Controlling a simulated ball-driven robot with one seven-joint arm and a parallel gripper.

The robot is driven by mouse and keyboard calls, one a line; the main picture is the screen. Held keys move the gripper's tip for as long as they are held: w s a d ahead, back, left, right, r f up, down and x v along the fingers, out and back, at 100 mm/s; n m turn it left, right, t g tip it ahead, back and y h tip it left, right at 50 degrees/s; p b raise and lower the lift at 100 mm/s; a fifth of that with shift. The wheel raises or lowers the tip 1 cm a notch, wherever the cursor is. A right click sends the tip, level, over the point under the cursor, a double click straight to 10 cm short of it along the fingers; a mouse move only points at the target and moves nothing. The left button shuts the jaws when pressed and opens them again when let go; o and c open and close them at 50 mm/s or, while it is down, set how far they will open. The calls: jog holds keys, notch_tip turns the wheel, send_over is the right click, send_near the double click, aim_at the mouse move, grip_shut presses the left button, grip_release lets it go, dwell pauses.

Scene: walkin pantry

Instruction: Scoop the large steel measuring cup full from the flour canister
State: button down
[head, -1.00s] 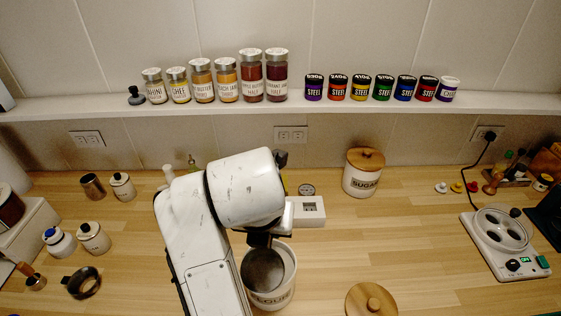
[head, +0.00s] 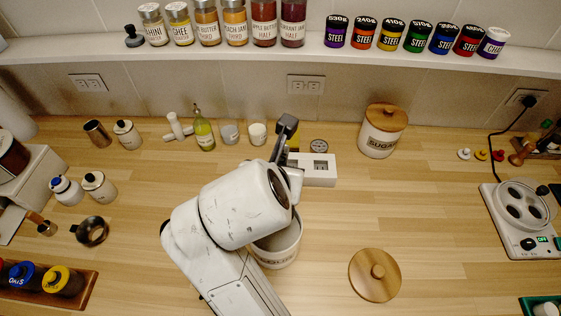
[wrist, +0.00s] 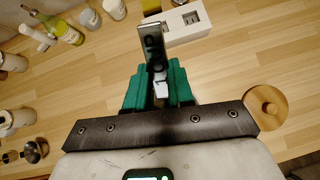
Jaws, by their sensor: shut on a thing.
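The white flour canister (head: 279,262) stands open on the counter, partly behind my arm in the head view. Its label is partly hidden. My gripper (wrist: 158,88) shows green fingers in the wrist view, shut on the measuring cup's handle (wrist: 151,42), a grey metal piece sticking up beyond the fingers. A dark grey upright end, seemingly the same handle (head: 287,127), shows above my wrist in the head view. The cup's bowl is hidden by my arm and the canister, so I cannot tell its depth or how much flour it holds.
A round wooden lid (head: 375,275) lies right of the canister. A white box (head: 318,170) stands close behind it. The sugar canister (head: 382,131) is back right, and a burner unit (head: 521,215) far right. A bottle (head: 204,130) and small cups stand behind. The right-centre counter is clear.

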jog(key=shift+s+a+f+t, duration=0.1)
jog(key=shift+s+f+t, duration=0.2)
jog(key=shift+s+t, duration=0.4)
jog(key=shift+s+a+f, duration=0.1)
jog(key=shift+s+f, duration=0.1)
jog(key=shift+f, duration=1.15)
jog(key=shift+s+f, duration=0.2)
jog(key=shift+f, duration=1.15)
jog(key=shift+w+f+g, duration=0.45)
jog(key=shift+w+g, duration=0.1)
jog(key=shift+g, duration=0.25)
jog(key=shift+r, duration=0.15)
jog(key=shift+s+r, duration=0.1)
jog(key=shift+r, duration=2.15)
